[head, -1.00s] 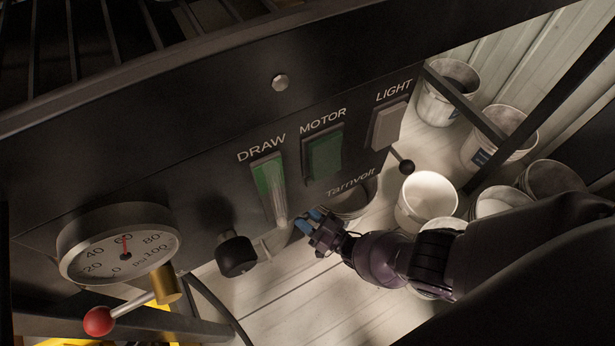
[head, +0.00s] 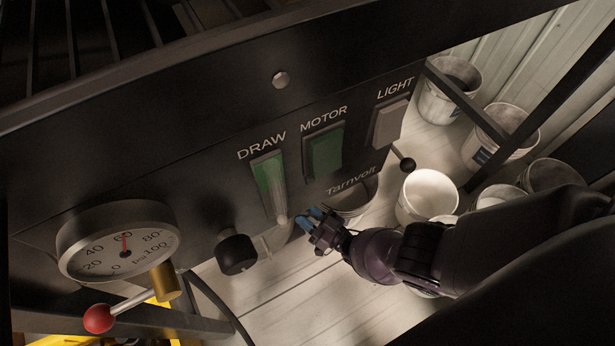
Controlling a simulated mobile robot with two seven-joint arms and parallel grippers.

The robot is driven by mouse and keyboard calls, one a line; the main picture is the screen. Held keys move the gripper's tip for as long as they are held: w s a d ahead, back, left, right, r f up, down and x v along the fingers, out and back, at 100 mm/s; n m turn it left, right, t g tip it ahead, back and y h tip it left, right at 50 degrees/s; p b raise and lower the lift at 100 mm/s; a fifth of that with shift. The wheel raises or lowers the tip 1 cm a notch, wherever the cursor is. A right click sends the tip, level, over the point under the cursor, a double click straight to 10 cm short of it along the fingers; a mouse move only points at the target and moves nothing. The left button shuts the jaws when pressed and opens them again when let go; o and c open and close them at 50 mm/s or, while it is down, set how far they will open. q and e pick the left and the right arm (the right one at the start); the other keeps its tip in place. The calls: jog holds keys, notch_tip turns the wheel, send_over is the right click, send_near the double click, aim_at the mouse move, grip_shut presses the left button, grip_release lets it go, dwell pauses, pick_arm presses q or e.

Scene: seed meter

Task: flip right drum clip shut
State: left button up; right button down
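My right gripper (head: 309,221) comes in from the right, below the dark control panel (head: 215,150) and just right of a pale rounded part (head: 276,238) under the panel's lower edge. Its two blue fingertips show a small gap, and I see nothing held between them. I cannot make out the right drum clip in this view, nor whether it is open or shut. My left gripper is not in view.
The panel carries DRAW (head: 270,185), MOTOR (head: 325,152) and LIGHT (head: 390,124) switches and a black knob (head: 236,254). A pressure gauge (head: 119,243) and red-ended lever (head: 98,318) stand at lower left. Several white buckets (head: 428,195) stand on the pale floor at right.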

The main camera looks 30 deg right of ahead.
jog(key=shift+w+d+r, duration=0.25)
jog(key=shift+w+r, duration=0.1)
jog(key=shift+w, duration=0.15)
jog(key=c, duration=1)
grip_release()
jog(key=shift+o, duration=1.1)
jog(key=shift+f, duration=0.1)
jog(key=shift+s+a+f, duration=0.1)
jog(key=shift+s, duration=0.1)
